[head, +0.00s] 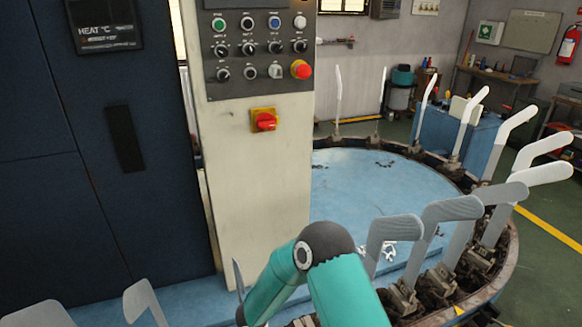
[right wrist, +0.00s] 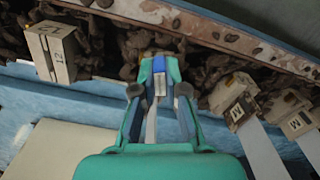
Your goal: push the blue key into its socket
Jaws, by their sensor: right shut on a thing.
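In the right wrist view my right gripper (right wrist: 160,72) is shut, its teal fingers close together around a small grey-blue piece (right wrist: 158,85). I take this piece to be the key, but the fingers hide most of it. The fingertips reach the dark, greasy machinery at the ring's edge. I cannot make out the socket, or whether the piece touches it. In the head view my teal right arm bends down at the bottom middle, and its gripper is not visible. My left gripper is in neither view.
White and grey sock forms (head: 446,212) stand on clamps around the round blue table (head: 370,180). In the wrist view, pale numbered blocks (right wrist: 50,52) flank the gripper on both sides. A control panel (head: 260,50) and dark cabinet (head: 60,180) stand at left.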

